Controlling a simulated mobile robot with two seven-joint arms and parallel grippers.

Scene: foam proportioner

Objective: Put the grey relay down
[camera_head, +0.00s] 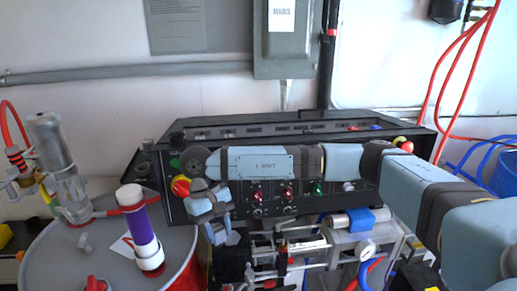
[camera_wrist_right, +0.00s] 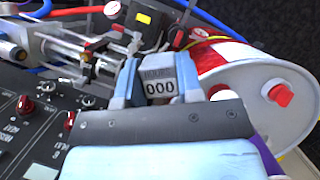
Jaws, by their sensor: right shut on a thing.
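My right gripper (camera_head: 214,215) reaches across the front of the black control panel from the right and points down near the panel's lower left. In the right wrist view its two blue-grey fingers (camera_wrist_right: 160,80) are shut on a small grey block, the grey relay (camera_wrist_right: 159,72), which carries a "000" label. In the head view the relay is mostly hidden by the fingers. The relay is held above the pipework, beside the drum. My left gripper is not in view.
A white-topped red drum (camera_head: 70,262) stands at the left, with a purple and white cylinder (camera_head: 143,235) on its lid. The black panel (camera_head: 330,203) has knobs and a red button. Pipework and a gauge (camera_head: 367,249) lie below it. Blue and red hoses hang at the right.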

